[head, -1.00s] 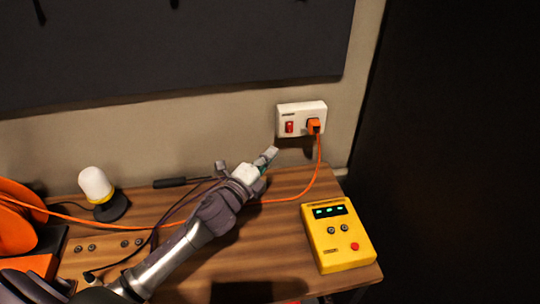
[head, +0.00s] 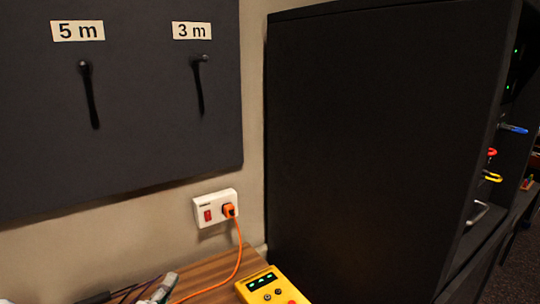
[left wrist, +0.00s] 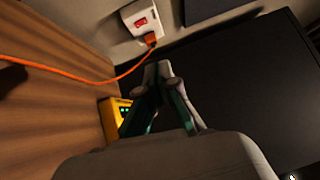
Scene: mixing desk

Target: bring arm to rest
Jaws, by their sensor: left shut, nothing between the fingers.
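My left gripper (head: 168,282) shows at the bottom edge of the head view, below and left of the white wall socket (head: 215,208). In the left wrist view the gripper's fingers (left wrist: 158,72) are together with nothing between them, apart from the socket (left wrist: 140,18). An orange plug (head: 230,211) sits in the socket beside a red switch, and its orange cable (head: 236,262) runs down to the desk. Most of my left arm is out of the head view. My right gripper is in neither view.
A yellow tester box (head: 268,288) lies on the wooden desk (head: 205,272). A tall black cabinet (head: 380,150) stands to the right. A dark wall panel (head: 130,130) carries hooks labelled 5 m and 3 m. Coloured items show at the cabinet's right.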

